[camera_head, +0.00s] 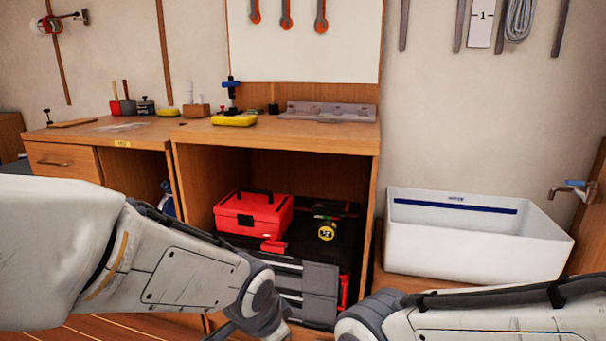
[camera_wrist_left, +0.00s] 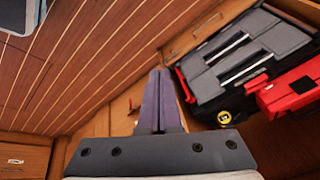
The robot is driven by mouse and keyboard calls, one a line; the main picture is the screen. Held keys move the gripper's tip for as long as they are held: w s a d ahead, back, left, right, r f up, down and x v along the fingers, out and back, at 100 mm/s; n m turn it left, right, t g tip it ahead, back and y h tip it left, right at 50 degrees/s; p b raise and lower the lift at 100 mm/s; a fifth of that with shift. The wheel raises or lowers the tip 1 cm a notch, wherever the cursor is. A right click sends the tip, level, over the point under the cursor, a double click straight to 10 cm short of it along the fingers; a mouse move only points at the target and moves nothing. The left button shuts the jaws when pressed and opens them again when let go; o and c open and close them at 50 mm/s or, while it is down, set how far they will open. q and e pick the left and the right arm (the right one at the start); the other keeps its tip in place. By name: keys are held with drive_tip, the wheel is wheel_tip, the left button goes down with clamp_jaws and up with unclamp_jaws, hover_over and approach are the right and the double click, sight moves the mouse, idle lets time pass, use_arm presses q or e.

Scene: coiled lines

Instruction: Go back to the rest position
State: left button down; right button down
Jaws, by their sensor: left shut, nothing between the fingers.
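My left arm (camera_head: 170,265) comes in from the left in the head view and reaches down to the bottom edge; its gripper is out of that view. In the left wrist view my left gripper (camera_wrist_left: 158,85) is shut, its two dark fingers together with nothing between them, over wooden planks. My right arm (camera_head: 490,310) lies low at the right in the head view. My right gripper is outside both views.
A wooden bench (camera_head: 300,138) with an open bay stands ahead. The bay holds a red toolbox (camera_head: 253,218) on a black case (camera_head: 300,250). A white basin (camera_head: 480,245) stands at right. A coiled line (camera_head: 520,18) hangs on the wall by a "1" tag (camera_head: 481,25).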

use_arm(q)
drive_tip(key=s+r+n+g+p, duration=0.15)
drive_tip(key=s+g, duration=0.25)
drive_tip(key=s, duration=1.2)
wheel_tip(320, 180, up, 38)
drive_tip(key=n+p, duration=0.1)
drive_tip(key=p, duration=3.6)
drive_tip(key=shift+s+r+y+p, duration=0.2)
drive_tip(key=shift+s+y+p, duration=0.15)
drive_tip(key=shift+s, duration=0.1)
drive_tip(key=shift+a, duration=0.1)
